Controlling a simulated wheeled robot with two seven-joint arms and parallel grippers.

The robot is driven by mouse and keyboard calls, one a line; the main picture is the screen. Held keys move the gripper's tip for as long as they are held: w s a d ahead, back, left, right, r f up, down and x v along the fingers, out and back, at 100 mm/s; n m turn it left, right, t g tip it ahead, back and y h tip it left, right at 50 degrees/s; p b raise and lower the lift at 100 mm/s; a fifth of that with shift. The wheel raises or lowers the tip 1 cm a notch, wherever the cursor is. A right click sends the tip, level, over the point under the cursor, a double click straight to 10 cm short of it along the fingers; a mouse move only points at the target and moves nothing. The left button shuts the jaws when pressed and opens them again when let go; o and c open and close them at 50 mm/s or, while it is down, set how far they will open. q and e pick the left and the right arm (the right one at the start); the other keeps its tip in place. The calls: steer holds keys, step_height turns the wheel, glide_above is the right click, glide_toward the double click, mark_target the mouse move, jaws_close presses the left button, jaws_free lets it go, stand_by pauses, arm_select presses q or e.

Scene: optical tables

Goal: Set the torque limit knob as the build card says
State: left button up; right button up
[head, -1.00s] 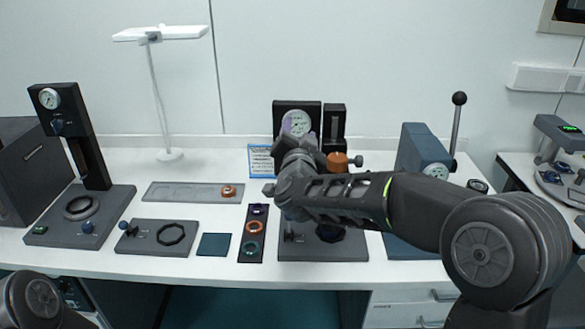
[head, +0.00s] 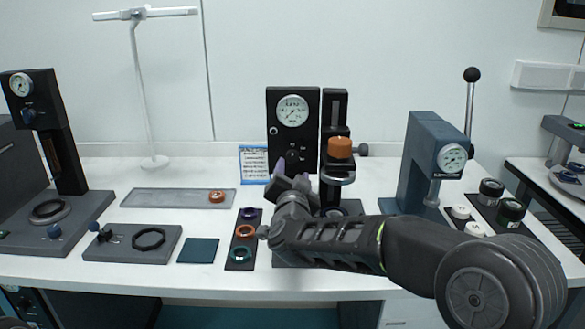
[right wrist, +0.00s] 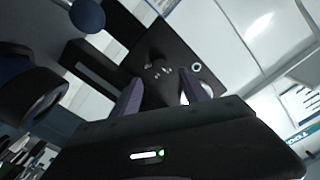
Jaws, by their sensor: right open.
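A black upright panel (head: 272,128) at the back middle of the table carries a round white gauge (head: 292,110). A small dark knob (head: 292,157) sits low on the panel, and its setting is too small to read. The build card (head: 254,164), white and blue with print I cannot read, stands left of the panel. My right gripper (head: 283,174) is in front of the panel's foot, pointing at it. In the right wrist view, the open purple-grey fingers (right wrist: 162,92) face the panel, with the knob (right wrist: 158,69) ahead between them. My left gripper is out of view.
An orange-topped clamp stand (head: 340,148) is close right of the panel. A blue-grey lever press (head: 420,150) stands further right. A strip with several rings (head: 240,265) lies left of my right arm. A grey tray (head: 170,198) lies further left.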

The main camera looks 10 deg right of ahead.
mark_target(293, 158)
steer(key=shift+p+x, duration=0.5)
steer(key=shift+x, duration=3.45)
steer(key=shift+s, duration=0.1)
jaws_close()
